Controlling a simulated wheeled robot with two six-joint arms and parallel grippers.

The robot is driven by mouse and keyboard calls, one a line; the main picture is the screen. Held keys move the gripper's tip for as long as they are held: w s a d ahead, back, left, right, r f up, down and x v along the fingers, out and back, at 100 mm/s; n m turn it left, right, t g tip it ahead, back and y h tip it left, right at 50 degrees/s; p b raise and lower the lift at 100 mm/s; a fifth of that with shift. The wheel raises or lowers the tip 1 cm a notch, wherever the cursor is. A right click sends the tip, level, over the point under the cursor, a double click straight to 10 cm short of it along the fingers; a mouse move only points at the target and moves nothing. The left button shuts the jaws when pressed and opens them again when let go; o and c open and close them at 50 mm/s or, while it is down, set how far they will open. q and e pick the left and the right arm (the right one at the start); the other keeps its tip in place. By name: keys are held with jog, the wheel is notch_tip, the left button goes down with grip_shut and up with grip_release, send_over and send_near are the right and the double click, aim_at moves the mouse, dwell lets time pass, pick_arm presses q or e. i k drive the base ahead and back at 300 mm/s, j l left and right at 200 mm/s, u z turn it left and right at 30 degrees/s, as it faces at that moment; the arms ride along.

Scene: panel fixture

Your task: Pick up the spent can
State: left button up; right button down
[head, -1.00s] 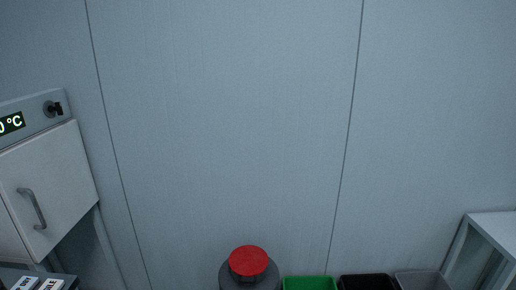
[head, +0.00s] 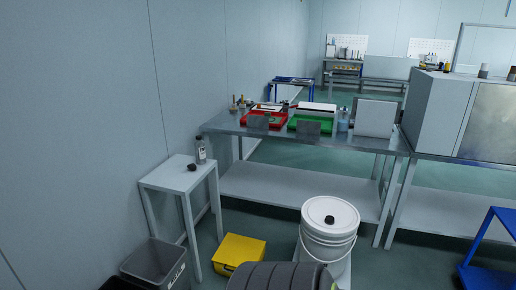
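I cannot tell for certain which thing is the spent can. A white pail (head: 328,243) with a wire handle stands upright at lower centre, with a small black object (head: 329,219) on its lid. A small grey cylinder (head: 484,71), can-like, stands on the big grey cabinet at the right; it is too small to make out well. A clear bottle with a dark cap (head: 200,150) and a small black lump (head: 192,167) are on the small white table (head: 170,178). Neither of my grippers is in view.
A grey bin (head: 155,266) and a yellow box (head: 238,253) stand on the floor at lower left. A metal bench (head: 345,140) holds red (head: 263,122) and green trays (head: 310,123). The grey cabinet (head: 437,107) and a blue cart (head: 488,248) stand at right. A dark ridged object (head: 282,277) fills the bottom edge.

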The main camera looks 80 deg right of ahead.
aim_at(199, 147)
jog(key=z, duration=2.15)
jog(key=i+z, duration=0.25)
jog(key=z, duration=0.2)
jog(key=i+j+z, duration=0.15)
jog(key=z, duration=0.3)
jog(key=i+j, duration=0.05)
jog(key=i, duration=0.05)
